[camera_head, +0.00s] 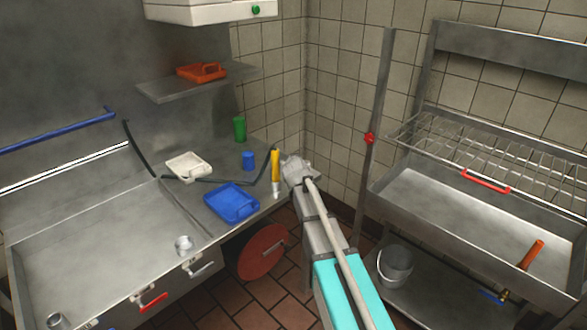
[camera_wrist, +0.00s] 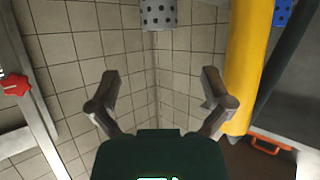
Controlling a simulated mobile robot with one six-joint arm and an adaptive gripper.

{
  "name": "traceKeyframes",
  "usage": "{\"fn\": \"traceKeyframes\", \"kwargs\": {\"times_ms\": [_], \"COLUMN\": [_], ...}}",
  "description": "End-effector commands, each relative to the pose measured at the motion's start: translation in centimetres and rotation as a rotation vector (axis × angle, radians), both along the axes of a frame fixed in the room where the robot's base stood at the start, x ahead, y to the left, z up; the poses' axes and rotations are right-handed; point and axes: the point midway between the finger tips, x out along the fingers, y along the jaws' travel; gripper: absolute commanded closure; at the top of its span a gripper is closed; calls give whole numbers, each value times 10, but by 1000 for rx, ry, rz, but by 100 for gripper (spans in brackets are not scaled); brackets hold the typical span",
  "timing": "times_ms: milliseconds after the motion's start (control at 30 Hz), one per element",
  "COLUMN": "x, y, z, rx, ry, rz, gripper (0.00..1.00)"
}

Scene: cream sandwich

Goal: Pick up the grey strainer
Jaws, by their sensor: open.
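My gripper (camera_wrist: 160,76) is open in the wrist view, with its two fingers wide apart and nothing between them. A grey cylinder with dark dots, apparently the grey strainer (camera_wrist: 158,14), shows at the top edge of that view, partly cut off. It lies ahead of my gripper and apart from the fingers, roughly midway between them. In the head view my gripper (camera_head: 297,168) is at the right end of the counter, beside a yellow cylinder. I cannot make out the dotted grey cylinder there; my arm may hide it.
The yellow cylinder (camera_wrist: 248,65) stands close right of the fingers in the wrist view. The counter holds a blue tray (camera_head: 232,203), a white tray (camera_head: 187,167), a blue cup (camera_head: 248,160) and a green cylinder (camera_head: 239,129). A vertical post (camera_head: 376,120) stands right of my arm.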

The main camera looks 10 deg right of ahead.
Motion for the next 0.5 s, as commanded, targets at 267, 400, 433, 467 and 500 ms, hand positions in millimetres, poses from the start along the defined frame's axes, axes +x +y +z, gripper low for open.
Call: {"fn": "traceKeyframes", "kwargs": {"times_ms": [267,400,433,467,500], "x": [40,50,51,52,52], "y": [-5,-7,-7,-7,-7], "z": [-21,-25,-26,-26,-26], "rx": [1,0,0,0,0], "ry": [0,0,0,0,0], "rz": [0,1,1,1,1], "gripper": [0,0,0,0,0]}}
